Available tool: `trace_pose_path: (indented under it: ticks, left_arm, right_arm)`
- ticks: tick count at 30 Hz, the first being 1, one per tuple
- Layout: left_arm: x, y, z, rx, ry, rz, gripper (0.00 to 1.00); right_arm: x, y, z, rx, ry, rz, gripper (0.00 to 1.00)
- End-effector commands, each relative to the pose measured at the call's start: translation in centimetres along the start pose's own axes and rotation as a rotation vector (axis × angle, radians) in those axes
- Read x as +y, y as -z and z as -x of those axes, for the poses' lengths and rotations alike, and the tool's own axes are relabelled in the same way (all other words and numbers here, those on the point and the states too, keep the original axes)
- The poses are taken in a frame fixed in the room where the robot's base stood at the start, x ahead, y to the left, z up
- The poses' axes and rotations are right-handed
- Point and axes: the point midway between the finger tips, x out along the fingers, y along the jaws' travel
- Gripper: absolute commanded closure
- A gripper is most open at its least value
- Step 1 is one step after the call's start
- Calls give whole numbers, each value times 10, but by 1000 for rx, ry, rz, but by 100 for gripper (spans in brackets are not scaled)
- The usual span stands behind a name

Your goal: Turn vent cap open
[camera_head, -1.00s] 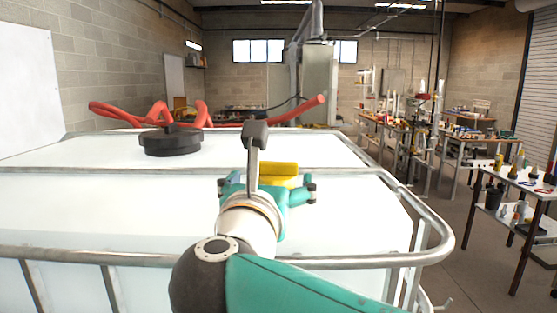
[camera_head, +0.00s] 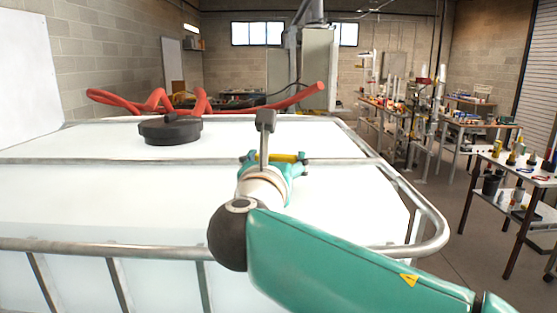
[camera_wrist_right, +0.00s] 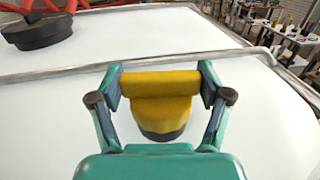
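The yellow vent cap (camera_wrist_right: 160,108) has a bar-shaped handle across its top and a dark base. It sits on the white tank top in the right wrist view. In the head view only part of its yellow handle (camera_head: 287,158) shows past my right gripper (camera_head: 275,158). In the wrist view my right gripper (camera_wrist_right: 160,85) has its fingers spread wide, one at each end of the yellow bar. The pads are very close to the bar ends; I cannot tell if they touch. My left gripper is out of view.
The white tank (camera_head: 80,200) has metal rails (camera_head: 100,245) around and across it. A black round lid (camera_head: 170,132) stands at the back left, with a red hose (camera_head: 155,98) behind it. Work tables (camera_head: 520,172) stand at the right.

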Motion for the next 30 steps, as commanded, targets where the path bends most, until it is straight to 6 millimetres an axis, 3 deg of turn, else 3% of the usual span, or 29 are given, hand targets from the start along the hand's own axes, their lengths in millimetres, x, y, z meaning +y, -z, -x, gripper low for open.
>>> trace_pose_path:
  ticks: [1, 4, 16, 25, 26, 29, 30]
  left_arm:
    - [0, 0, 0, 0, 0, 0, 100]
    - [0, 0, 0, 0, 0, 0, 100]
    - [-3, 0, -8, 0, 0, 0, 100]
    - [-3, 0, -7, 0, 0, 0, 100]
    - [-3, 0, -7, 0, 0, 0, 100]
    - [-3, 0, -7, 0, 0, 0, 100]
    - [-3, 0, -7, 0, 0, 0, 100]
  right_arm:
    - [0, 0, 0, 0, 0, 0, 42]
    - [0, 0, 0, 0, 0, 0, 57]
    - [-1, 0, 0, 0, -147, -2, 57]
    - [0, 0, 0, 1, -157, 0, 57]
    - [0, 0, 0, 1, -156, 0, 18]
    - [0, 0, 0, 0, -156, 0, 1]
    - [0, 0, 0, 0, -156, 0, 0]
